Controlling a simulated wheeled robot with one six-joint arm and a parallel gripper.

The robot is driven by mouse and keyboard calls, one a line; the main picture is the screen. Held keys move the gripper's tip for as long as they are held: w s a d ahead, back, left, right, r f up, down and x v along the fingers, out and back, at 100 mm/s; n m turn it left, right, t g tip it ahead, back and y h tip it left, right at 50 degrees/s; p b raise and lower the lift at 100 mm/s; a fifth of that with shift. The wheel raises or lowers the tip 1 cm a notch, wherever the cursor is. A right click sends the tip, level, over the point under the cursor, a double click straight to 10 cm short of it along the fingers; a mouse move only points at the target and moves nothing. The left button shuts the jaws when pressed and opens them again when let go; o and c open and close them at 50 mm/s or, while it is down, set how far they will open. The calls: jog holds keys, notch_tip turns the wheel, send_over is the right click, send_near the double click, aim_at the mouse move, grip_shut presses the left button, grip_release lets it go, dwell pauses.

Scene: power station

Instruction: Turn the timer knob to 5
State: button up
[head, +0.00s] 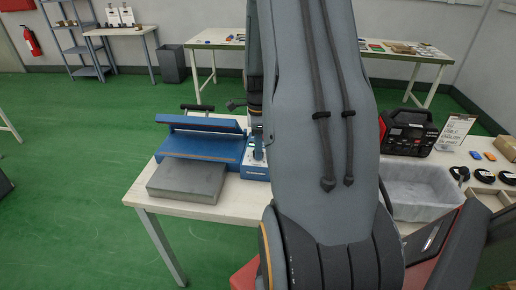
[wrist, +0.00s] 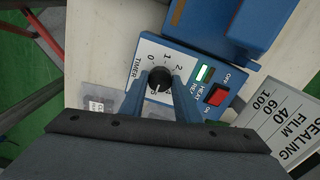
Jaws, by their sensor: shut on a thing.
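The timer knob (wrist: 159,77) is small, round and black, on the white dial panel of the blue sealer (wrist: 205,27). My gripper (wrist: 160,84) is shut on the knob, with one blue finger on each side. The numbers 0, 1 and 2 show above the knob; marks that look like 4 and 5 show below it between the fingers. A pale pointer mark on the knob's lower side seems to face near the 5, but it is too small to be certain. In the head view, the sealer (head: 215,143) stands on the table, and my arm hides the knob.
A red heat switch (wrist: 217,95) and a lit green indicator (wrist: 204,73) sit right of the dial. A sealing film sign (wrist: 283,125) stands nearby. A grey block (head: 187,181) lies before the sealer; a grey tray (head: 418,193) is at right.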

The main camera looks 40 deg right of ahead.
jog(key=o, duration=1)
jog(key=shift+o, duration=0.2)
jog(key=shift+r+b, duration=0.9)
jog(key=shift+r, duration=3.05)
